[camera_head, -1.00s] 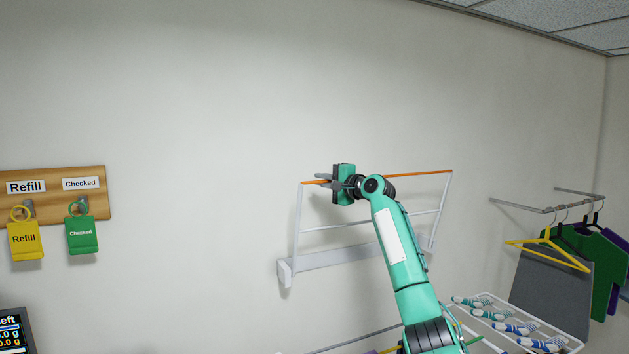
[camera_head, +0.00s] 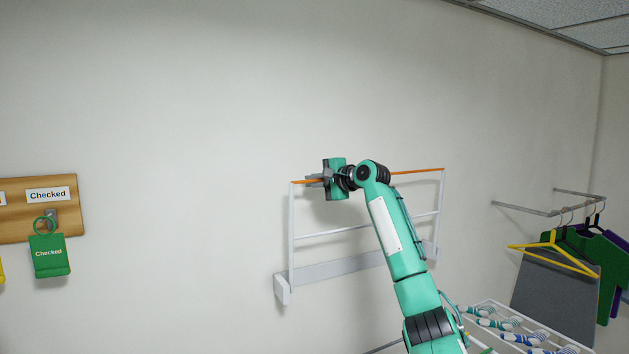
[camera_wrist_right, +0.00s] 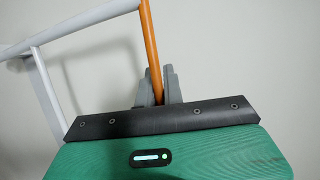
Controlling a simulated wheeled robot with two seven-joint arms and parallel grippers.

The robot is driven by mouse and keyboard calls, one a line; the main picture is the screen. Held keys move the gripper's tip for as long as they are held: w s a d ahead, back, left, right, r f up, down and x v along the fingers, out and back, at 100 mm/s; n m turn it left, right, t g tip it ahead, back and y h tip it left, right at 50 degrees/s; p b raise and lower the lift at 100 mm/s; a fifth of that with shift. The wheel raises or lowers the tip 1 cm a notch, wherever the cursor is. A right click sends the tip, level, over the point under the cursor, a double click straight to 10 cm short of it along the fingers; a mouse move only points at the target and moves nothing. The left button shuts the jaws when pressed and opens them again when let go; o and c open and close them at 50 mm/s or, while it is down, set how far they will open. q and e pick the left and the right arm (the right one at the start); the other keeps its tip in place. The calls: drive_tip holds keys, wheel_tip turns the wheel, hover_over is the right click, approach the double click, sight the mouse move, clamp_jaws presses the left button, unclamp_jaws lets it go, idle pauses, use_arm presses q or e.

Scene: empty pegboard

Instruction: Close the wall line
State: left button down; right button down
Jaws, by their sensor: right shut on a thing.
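The wall line is a white folding frame (camera_head: 291,225) with an orange front bar (camera_head: 418,171), hinged on a pale rail (camera_head: 340,268) fixed to the wall. The frame stands nearly upright above the rail, close to the wall. My right gripper (camera_head: 317,181) is shut on the orange bar, left of its middle. In the right wrist view, the grey fingers (camera_wrist_right: 157,88) close around the orange bar (camera_wrist_right: 150,45), beside a white corner of the frame. My arm hides part of the frame and rail. My left gripper is not in view.
At the right are a wall rail (camera_head: 530,210) with hangers and clothes, and a white rack (camera_head: 490,305) holding striped items. The wall between board and frame is bare.

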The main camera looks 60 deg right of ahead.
drive_tip(key=c, duration=1.6)
unclamp_jaws()
drive_tip(key=shift+w+f, duration=0.35)
drive_tip(key=shift+f, duration=0.5)
drive_tip(key=shift+o, duration=0.3)
drive_tip(key=shift+w+d+f, duration=0.15)
drive_tip(key=shift+w+d, duration=0.1)
drive_tip(key=shift+w, duration=0.1)
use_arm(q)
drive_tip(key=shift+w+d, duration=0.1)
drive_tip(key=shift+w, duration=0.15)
use_arm(e)
drive_tip(key=shift+s+a+r, duration=0.1)
drive_tip(key=shift+s+r, duration=0.1)
drive_tip(key=shift+r, duration=0.1)
